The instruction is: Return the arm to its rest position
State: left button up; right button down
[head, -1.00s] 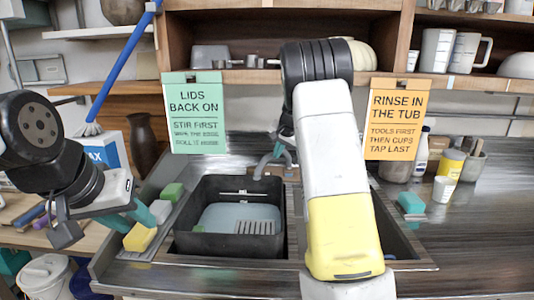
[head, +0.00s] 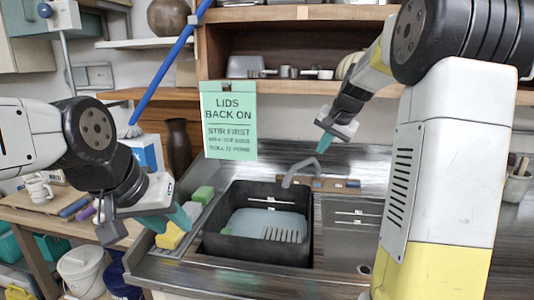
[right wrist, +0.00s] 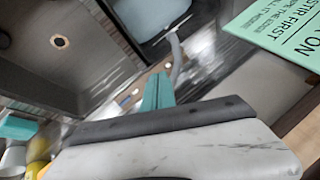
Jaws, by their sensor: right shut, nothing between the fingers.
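My right gripper (head: 325,143) is raised above the back of the sink counter, near the faucet. Its teal fingers are shut and empty, and they point down. In the right wrist view the teal fingers (right wrist: 158,92) show together, with nothing held, over the counter and sink. My right upper arm fills the right side of the head view. My left gripper (head: 172,218) hangs at the left end of the counter, by the yellow sponge (head: 171,237). Its two teal fingers stand apart and hold nothing.
A dark tub (head: 257,250) sits in the left sink basin. The grey faucet (head: 299,170) rises behind it. A green sign (head: 229,120) hangs from the shelf (head: 285,84), close to the right gripper in the wrist view. A green block (head: 203,194) lies beside the tub.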

jog(key=s+a+f+n, duration=0.1)
jog(key=s+a+n, duration=0.1)
jog(key=s, duration=0.8)
jog(key=s+a+f+n, duration=0.1)
jog(key=s+a, duration=0.3)
jog(key=s, duration=0.7)
jog(key=s+a+f+n, duration=0.1)
jog(key=s+a+n, duration=0.2)
jog(key=s, duration=0.8)
jog(key=shift+n, duration=0.5)
